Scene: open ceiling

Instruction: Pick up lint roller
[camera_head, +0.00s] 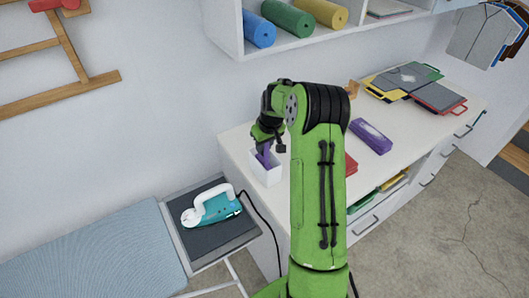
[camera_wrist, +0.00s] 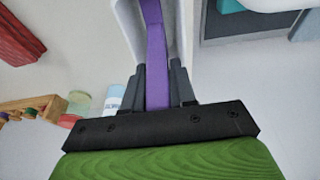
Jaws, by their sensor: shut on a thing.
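The lint roller shows as a slim purple handle (camera_wrist: 156,62) between my fingers in the wrist view. In the head view a small part of the purple handle (camera_head: 264,154) shows below my gripper (camera_head: 266,144). Its far part is inside a white open-topped holder (camera_head: 267,174) at the left end of the counter, and the roller end is hidden there. The holder's pale walls (camera_wrist: 127,14) flank the handle in the wrist view. My gripper (camera_wrist: 157,88) is shut on the handle, one finger on each side.
The white counter (camera_head: 310,143) also carries a purple box (camera_head: 371,136), a red item (camera_head: 350,165) and stacked folders (camera_head: 405,82). A teal and white iron (camera_head: 212,206) sits left on a dark stand. A wall shelf (camera_head: 235,35) with rolled towels hangs above.

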